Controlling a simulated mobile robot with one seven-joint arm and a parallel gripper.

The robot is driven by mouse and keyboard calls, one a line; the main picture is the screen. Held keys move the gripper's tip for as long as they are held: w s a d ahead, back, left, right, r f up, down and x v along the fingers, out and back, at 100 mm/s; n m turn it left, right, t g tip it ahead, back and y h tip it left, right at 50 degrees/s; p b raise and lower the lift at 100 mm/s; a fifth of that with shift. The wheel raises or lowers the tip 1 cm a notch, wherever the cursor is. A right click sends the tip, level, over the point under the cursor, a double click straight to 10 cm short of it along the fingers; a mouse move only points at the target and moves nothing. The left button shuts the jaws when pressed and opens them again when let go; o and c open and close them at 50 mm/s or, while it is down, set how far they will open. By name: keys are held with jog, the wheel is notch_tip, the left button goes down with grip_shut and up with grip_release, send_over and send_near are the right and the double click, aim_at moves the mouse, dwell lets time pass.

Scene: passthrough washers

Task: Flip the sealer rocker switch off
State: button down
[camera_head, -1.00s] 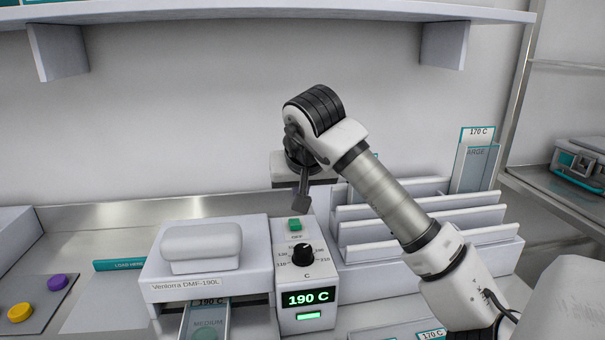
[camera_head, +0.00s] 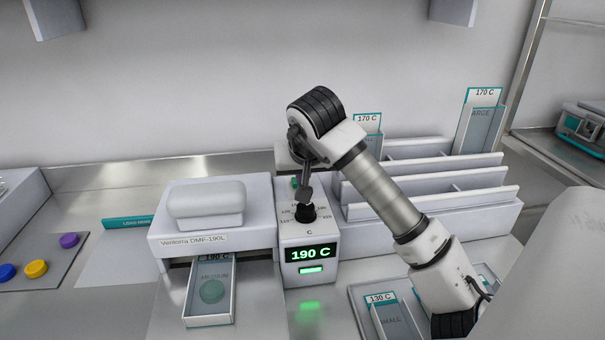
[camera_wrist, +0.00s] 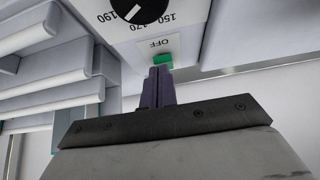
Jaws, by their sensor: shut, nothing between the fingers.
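The sealer's control unit (camera_head: 290,244) stands in the middle, with a lit 190 C display (camera_head: 311,254) and a lit green indicator below it. Its black dial (camera_head: 307,213) sits above the display. The green rocker switch shows in the wrist view (camera_wrist: 163,60), beside an OFF label that appears upside down; in the head view my gripper mostly hides it. My gripper (camera_head: 304,195) is shut and empty, pointing down at the panel behind the dial. In the wrist view its fingertips (camera_wrist: 160,72) are right at the switch; I cannot tell whether they touch it.
The white sealer body (camera_head: 165,238) is left of the control unit, with a pouch in the tray (camera_head: 209,318) below. A slotted rack (camera_head: 440,208) stands at right behind my arm. Another tray (camera_head: 361,303) lies front right. Blue, yellow and purple buttons (camera_head: 37,268) are far left.

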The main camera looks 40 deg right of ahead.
jog(key=shift+s+f+b, duration=0.1)
jog(key=shift+f+b, duration=0.55)
jog(key=shift+b, duration=0.6)
jog(key=b, duration=0.2)
jog(key=t+h+b, duration=0.1)
jog(key=b, duration=0.2)
jog(key=shift+s+a+f, duration=0.2)
jog(key=shift+s+f, duration=0.05)
jog(key=shift+f, duration=0.15)
jog(key=shift+r+t, duration=0.4)
jog(key=shift+w+r, duration=0.1)
jog(key=shift+r, duration=0.05)
jog(key=shift+r+p, duration=0.45)
jog(key=shift+r, duration=0.2)
